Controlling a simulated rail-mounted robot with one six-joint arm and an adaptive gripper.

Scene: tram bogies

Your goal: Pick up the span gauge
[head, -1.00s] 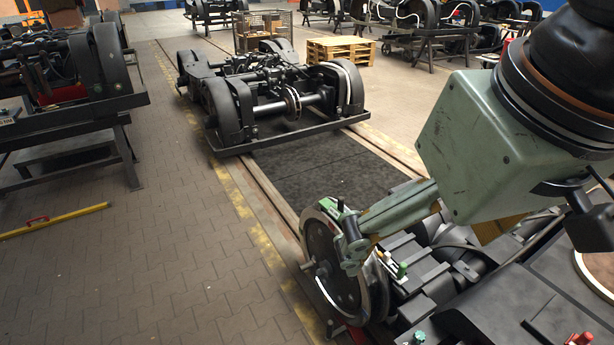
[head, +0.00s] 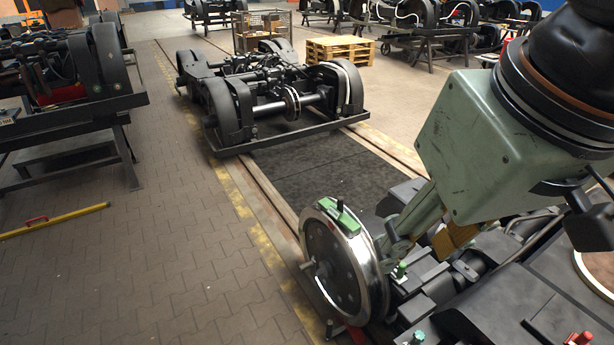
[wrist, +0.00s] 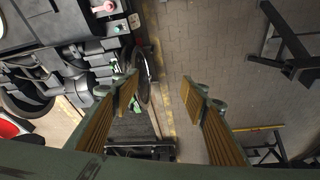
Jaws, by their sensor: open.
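A green piece with a black upright handle (head: 341,218), which looks like the span gauge, sits on the top rim of a steel wheel (head: 330,262) in the head view. My gripper (head: 420,245) is to the right of it, apart from it, over the dark bogie parts. In the wrist view my gripper (wrist: 160,90) is open, with ribbed tan pads and nothing between them. The wheel (wrist: 146,76) shows beside the left finger there. The left finger hides part of the wheel area, and I cannot make out the gauge clearly.
A yellow bar with a red handle (head: 54,221) lies on the paved floor at left. A second bogie (head: 270,95) stands on the track behind. A dark bench (head: 75,140) is at left. The paving between is clear.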

